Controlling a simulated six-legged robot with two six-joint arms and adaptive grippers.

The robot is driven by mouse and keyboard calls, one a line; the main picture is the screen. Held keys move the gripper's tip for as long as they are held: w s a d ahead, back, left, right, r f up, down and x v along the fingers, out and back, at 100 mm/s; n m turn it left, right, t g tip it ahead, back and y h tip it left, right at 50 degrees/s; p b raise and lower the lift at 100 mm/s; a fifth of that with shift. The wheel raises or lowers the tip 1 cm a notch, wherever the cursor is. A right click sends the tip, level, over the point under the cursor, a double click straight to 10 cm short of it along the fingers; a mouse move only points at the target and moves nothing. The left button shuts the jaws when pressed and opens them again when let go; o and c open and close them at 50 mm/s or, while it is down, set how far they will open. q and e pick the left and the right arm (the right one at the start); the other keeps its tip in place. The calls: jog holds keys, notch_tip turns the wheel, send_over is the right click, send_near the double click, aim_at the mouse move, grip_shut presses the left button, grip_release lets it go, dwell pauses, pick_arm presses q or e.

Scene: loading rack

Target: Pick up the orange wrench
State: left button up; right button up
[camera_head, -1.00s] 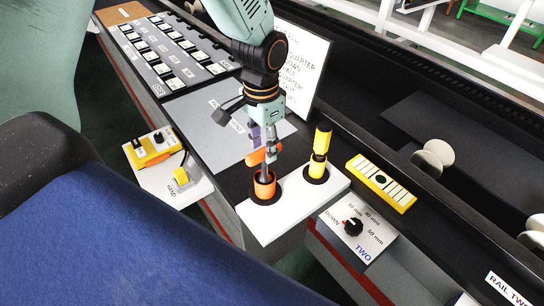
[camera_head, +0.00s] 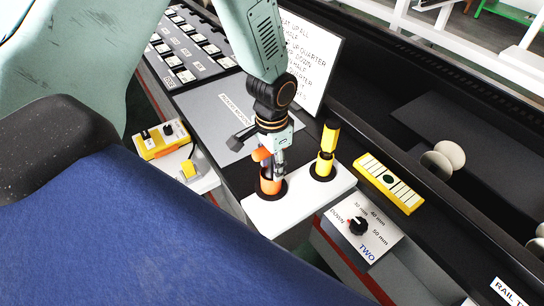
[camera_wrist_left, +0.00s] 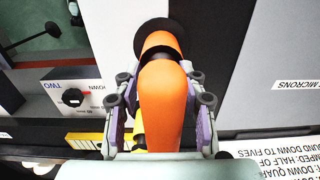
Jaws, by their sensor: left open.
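The orange wrench (camera_head: 270,184) stands in a dark round hole of the white holder plate (camera_head: 262,212) in the head view, its upper part partly hidden by my gripper. My left gripper (camera_head: 272,158) is over it, pointing down. In the left wrist view the orange wrench (camera_wrist_left: 165,105) fills the middle, rising from its dark hole. The open fingers of my left gripper (camera_wrist_left: 160,98) lie on both sides of it, with purple pads. I cannot tell whether they touch it. My right gripper is out of view.
A yellow tool (camera_head: 326,152) stands in the other hole of the white plate, close beside the wrench. A yellow block (camera_head: 388,183) and a knob panel (camera_head: 362,228) lie to the right. A yellow control box (camera_head: 163,139) is at left, and a white text board (camera_head: 308,62) stands behind.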

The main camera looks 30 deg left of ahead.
pick_arm(q)
jog(key=shift+s+r, duration=0.1)
jog(key=shift+c, duration=0.4)
jog(key=shift+a, duration=0.15)
jog(key=c, duration=0.8)
grip_shut()
notch_tip(320, 180, up, 9)
jog(key=shift+f, duration=0.1)
jog(key=shift+w+r, duration=0.2)
jog(key=shift+r, duration=0.35)
